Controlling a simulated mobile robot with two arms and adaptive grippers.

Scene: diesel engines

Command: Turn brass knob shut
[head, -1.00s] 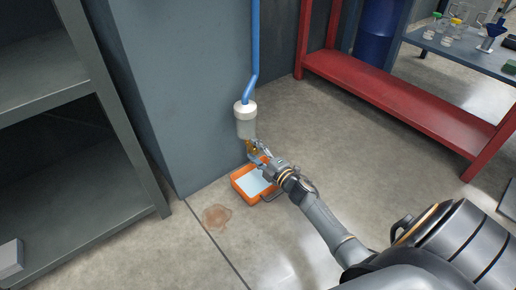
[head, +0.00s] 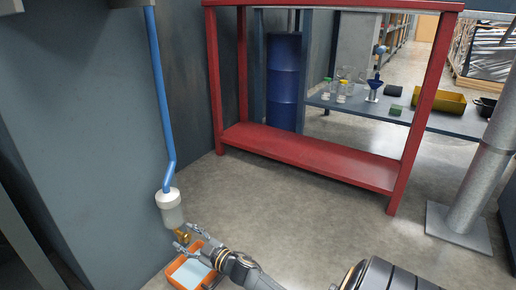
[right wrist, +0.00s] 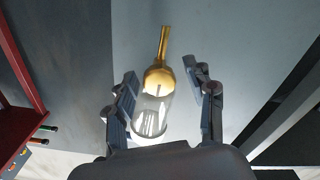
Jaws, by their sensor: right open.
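The brass knob (head: 182,236) hangs below a clear filter bowl (head: 172,217) with a white cap, at the end of a blue pipe, in the lower left of the head view. My right gripper (head: 188,239) is right at the knob, with its fingers spread. In the right wrist view, the brass knob (right wrist: 158,76), with a narrow stem, and the clear bowl (right wrist: 152,114) show between the two parted fingers of the gripper (right wrist: 160,72). Gaps show on both sides of the knob. My left gripper is out of view.
An orange tray (head: 187,272) with pale contents lies on the floor below the bowl. A grey wall (head: 80,120) stands close on the left. A red rack (head: 310,152) stands behind, with open floor before it. A blue drum (head: 284,80) is further back.

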